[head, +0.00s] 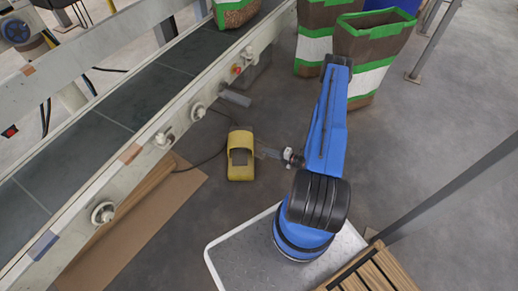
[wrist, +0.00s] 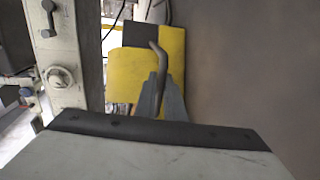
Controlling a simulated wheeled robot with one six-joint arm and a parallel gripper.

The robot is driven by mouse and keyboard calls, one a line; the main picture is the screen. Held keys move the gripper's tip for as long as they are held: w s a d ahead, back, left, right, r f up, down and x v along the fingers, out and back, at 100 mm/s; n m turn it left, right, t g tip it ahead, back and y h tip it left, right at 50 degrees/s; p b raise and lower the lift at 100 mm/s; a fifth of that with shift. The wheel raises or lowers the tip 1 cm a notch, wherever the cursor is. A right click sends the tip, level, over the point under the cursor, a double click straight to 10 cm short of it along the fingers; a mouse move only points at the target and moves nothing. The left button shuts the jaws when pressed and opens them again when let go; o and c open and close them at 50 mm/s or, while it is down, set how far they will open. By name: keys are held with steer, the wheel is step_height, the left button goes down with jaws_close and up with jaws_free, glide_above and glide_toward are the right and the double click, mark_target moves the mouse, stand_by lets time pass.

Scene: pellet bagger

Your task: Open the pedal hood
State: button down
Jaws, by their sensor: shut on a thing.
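The yellow pedal hood (head: 241,136) is on the floor unit beside the conveyor, with a dark grey area showing in its middle. In the wrist view the yellow hood (wrist: 132,62) fills the upper middle, with a bent grey handle (wrist: 155,50) standing out from it. My gripper (wrist: 161,88) is shut on this handle; its fingers lie on either side of the rod. In the head view my gripper (head: 262,152) reaches the right side of the hood from the right. I cannot tell how far the hood is raised.
The conveyor (head: 125,90) runs diagonally along the left, with knobs on its side rail. A brown board (head: 130,215) lies on the floor beneath it. Open pellet bags (head: 375,45) stand at the upper right. A wooden pallet (head: 375,272) is at the lower right. Floor around the pedal is mostly clear.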

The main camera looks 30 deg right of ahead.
steer(key=shift+f+v, duration=0.15)
steer(key=shift+v, duration=0.6)
steer(key=shift+f+v, duration=0.15)
steer(key=shift+v, duration=0.6)
steer(key=c, duration=1.8)
jaws_free()
steer(key=shift+c, duration=0.2)
steer(key=shift+s, duration=0.1)
steer(key=v, duration=1.7)
steer(key=shift+d, duration=0.2)
steer(key=shift+s+r, duration=0.1)
